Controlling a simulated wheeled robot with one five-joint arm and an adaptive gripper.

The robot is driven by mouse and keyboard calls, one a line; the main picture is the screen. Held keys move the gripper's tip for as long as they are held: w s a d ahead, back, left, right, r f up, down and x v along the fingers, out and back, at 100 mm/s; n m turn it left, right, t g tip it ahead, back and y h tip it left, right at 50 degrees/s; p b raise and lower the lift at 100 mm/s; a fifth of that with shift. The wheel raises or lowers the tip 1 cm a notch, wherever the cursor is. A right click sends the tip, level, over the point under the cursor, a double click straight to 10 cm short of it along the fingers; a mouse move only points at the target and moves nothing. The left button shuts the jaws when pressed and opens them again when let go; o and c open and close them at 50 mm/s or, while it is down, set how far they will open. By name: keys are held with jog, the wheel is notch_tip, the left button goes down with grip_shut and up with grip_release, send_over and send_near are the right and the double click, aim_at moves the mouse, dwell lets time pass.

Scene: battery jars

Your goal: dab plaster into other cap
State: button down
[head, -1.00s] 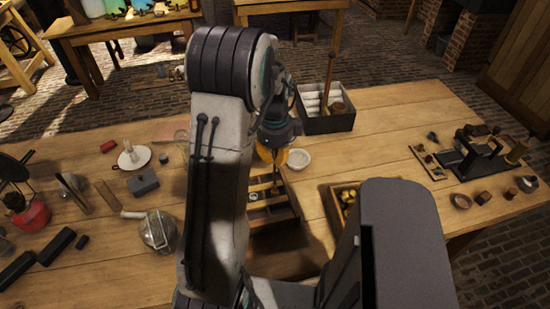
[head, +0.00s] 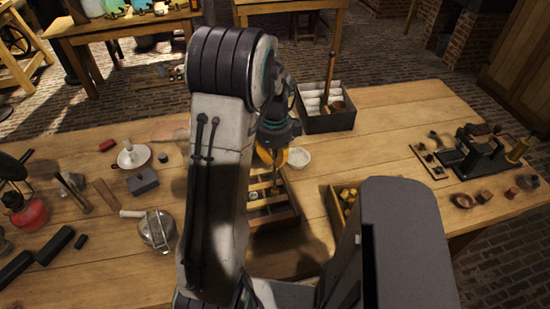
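My gripper (head: 268,158), with yellow-orange fingers, hangs over the back of a wooden compartment tray (head: 290,213). My own arm hides part of it, and whether its fingers are open or closed is unclear. A thin upright piece seems to show below the fingers, but it is too small to identify. A small white bowl (head: 299,158) stands just right of my gripper, behind the tray; its contents are not clear. Small pieces lie in the tray's compartments; I cannot tell which are caps. My arm covers the tray's left side.
A dark box (head: 328,122) with white rolls and a wooden-handled tool stands behind the bowl. A box of yellowish pieces (head: 347,196) is to the right, partly behind my own body. Bare tabletop (head: 385,135) shows at right.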

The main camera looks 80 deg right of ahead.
jog(key=shift+f+b, duration=0.95)
jog(key=shift+f, duration=0.25)
dwell(1.1)
jog(key=shift+r, duration=0.1)
dwell(0.9)
jog(key=shift+r+p, duration=2.9)
jog(key=shift+r, duration=0.85)
